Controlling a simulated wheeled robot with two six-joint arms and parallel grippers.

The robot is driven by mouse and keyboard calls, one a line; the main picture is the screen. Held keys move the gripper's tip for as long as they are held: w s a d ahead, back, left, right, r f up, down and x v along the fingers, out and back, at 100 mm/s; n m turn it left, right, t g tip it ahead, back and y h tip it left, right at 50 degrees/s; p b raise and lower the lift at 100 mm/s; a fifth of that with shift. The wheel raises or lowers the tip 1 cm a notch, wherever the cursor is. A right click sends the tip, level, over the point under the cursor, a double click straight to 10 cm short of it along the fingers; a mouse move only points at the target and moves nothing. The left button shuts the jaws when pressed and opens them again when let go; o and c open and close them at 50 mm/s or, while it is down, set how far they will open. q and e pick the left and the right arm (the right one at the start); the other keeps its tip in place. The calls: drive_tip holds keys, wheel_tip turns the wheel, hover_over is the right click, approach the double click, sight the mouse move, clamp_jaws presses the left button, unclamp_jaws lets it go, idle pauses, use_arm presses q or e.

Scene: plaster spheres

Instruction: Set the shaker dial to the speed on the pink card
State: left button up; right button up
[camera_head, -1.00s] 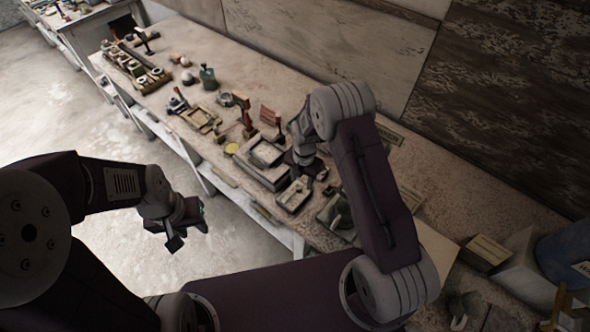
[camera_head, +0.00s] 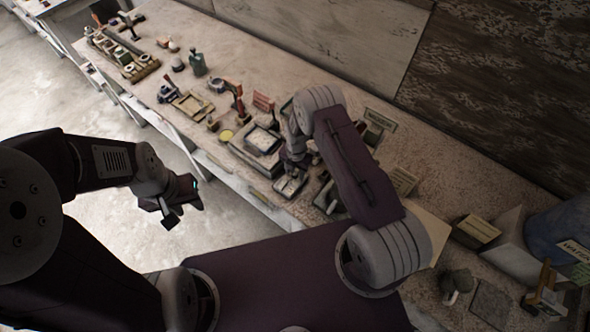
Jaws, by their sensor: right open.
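A low grey device with a framed flat top, which looks like the shaker (camera_head: 262,139), sits on the bench near the front edge. A reddish-pink upright card (camera_head: 263,103) stands behind it; its writing is too small to read. I cannot make out the dial or its setting. My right gripper (camera_head: 291,172) is open, pointing down just right of the device, low over a small tray-like piece (camera_head: 289,187). My own arm hides part of that area. My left gripper (camera_head: 182,207) hangs over the floor in front of the bench, away from everything; its jaw gap is unclear.
A wooden rack (camera_head: 128,62) is further left. Small signs, a pale box (camera_head: 516,247) and a blue container (camera_head: 560,228) are at the right. A wall runs behind the bench.

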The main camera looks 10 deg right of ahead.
drive_tip(key=shift+s+r, duration=0.1)
drive_tip(key=shift+s, duration=0.1)
drive_tip(key=shift+c, duration=0.4)
drive_tip(key=shift+w, duration=0.1)
clamp_jaws()
use_arm(q)
drive_tip(key=shift+s, duration=0.15)
